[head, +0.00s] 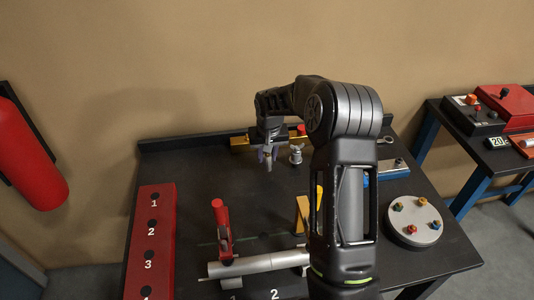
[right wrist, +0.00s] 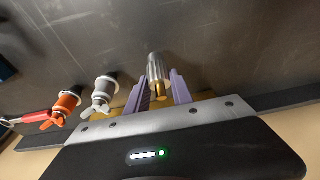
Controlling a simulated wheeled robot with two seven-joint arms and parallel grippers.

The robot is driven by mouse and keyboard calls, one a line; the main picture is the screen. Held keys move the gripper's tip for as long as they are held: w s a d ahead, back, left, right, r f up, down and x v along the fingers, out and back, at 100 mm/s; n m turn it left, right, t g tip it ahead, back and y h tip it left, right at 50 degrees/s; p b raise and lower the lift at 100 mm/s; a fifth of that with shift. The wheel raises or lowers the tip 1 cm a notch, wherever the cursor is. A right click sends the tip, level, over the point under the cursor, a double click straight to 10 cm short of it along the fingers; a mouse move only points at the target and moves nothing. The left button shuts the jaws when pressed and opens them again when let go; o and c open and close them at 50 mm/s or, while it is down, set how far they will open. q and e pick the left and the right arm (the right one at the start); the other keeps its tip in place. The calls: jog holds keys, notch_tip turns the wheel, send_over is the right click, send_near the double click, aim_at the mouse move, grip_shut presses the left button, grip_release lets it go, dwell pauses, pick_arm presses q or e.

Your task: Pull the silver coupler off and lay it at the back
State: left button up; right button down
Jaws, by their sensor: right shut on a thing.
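My right gripper (head: 267,156) is at the back of the black table, pointing down. In the right wrist view its purple fingers (right wrist: 161,88) are closed around the silver coupler (right wrist: 158,67), a ridged cylinder with a brass-coloured end. The coupler also shows small below the fingers in the head view (head: 268,163). I cannot tell whether its far end touches the table. My left gripper is not in view.
A grey winged valve (head: 296,154) stands right beside the gripper, with an orange winged one (right wrist: 65,104) beyond it. A yellow bar (head: 239,143) lies along the back edge. The left-middle tabletop is clear.

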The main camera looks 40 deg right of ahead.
aim_at(268, 161)
jog(key=c, duration=1)
grip_release()
jog(key=shift+c, duration=0.2)
jog(key=b+v, duration=0.2)
jog(key=v, duration=0.5)
jog(key=shift+r, duration=0.1)
jog(key=shift+s+a+r, duration=0.1)
jog(key=shift+s+r, duration=0.05)
jog(key=shift+r, duration=0.2)
